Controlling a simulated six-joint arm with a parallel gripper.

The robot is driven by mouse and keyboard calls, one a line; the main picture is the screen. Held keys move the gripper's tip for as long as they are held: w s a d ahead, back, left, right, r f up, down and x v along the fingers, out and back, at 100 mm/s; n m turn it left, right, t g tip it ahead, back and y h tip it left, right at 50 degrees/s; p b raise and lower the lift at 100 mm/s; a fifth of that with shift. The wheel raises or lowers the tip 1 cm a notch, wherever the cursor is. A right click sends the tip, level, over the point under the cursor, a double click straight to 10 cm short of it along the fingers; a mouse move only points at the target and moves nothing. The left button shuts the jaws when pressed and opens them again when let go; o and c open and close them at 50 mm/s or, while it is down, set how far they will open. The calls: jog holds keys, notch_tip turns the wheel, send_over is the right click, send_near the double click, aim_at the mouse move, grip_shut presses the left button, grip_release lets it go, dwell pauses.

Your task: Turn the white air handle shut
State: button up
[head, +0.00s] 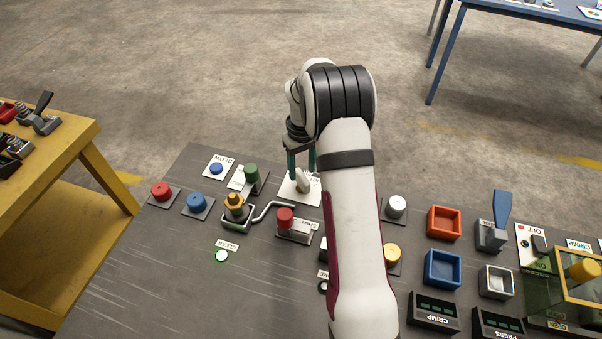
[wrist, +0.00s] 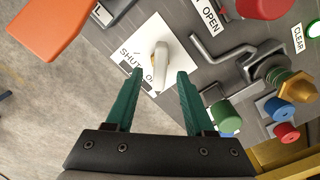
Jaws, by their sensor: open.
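The white air handle (wrist: 160,54) stands on a white plate (wrist: 140,35) marked SHUT, with a second word partly hidden by the handle. In the head view the handle (head: 302,180) shows just under my gripper, in front of its white plate (head: 287,193). My gripper (wrist: 160,75) is open, its two green fingers apart. In the wrist view the fingertips lie on either side of the handle's near end, with gaps showing; I cannot tell how far above the plate they are. In the head view my gripper (head: 301,165) is partly hidden by my arm.
A brass-topped fitting (head: 235,202) with a bent pipe stands left of the handle. A green knob (head: 251,172), a red button (head: 285,217) and a white knob (head: 396,206) are nearby. Orange (head: 444,222) and blue (head: 442,268) bins stand to the right.

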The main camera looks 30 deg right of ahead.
aim_at(302, 176)
jog(key=shift+f, duration=1.75)
grip_shut()
